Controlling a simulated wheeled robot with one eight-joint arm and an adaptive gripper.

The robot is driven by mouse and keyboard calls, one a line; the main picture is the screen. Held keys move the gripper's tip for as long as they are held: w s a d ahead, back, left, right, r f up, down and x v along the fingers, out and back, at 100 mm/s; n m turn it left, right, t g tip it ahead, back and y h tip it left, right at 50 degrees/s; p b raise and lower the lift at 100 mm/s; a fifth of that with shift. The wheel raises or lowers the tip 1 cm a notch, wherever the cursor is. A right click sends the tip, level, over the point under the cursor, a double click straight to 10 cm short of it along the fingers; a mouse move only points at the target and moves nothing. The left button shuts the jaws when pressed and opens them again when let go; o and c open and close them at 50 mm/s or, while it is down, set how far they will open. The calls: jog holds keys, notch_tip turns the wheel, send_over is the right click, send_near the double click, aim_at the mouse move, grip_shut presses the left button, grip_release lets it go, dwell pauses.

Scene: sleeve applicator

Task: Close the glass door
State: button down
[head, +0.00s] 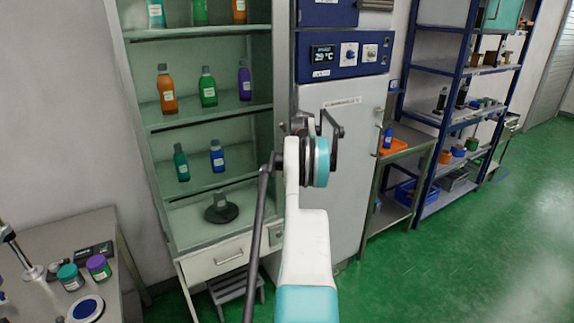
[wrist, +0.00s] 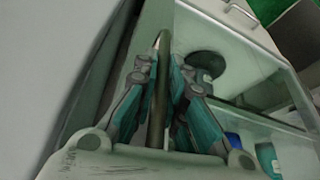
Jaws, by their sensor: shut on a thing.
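The glass-fronted cabinet (head: 205,125) stands left of centre in the head view, its shelves plainly visible. Its glass door is hard to make out; a grey upright frame (head: 284,60) shows along the right side, and I cannot tell how far the door is swung. My gripper (head: 306,122) is in front of that side, largely hidden by my wrist. In the wrist view my gripper (wrist: 160,68) is shut around a dark, slim bar (wrist: 157,110), which looks like the door handle.
Several bottles (head: 208,90) and a black-based stand (head: 221,208) are on the cabinet shelves. A drawer (head: 215,259) is below. A white oven-like unit (head: 345,110) stands close on the right. A side table (head: 50,250) with jars is at left. Green floor (head: 470,250) is clear at right.

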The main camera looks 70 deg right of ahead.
jog(key=c, duration=1.9)
grip_release()
jog(key=shift+w+d, duration=0.15)
jog(key=shift+w, duration=0.05)
jog(key=shift+d, duration=0.1)
jog(key=v, duration=1.2)
jog(key=shift+s, duration=0.1)
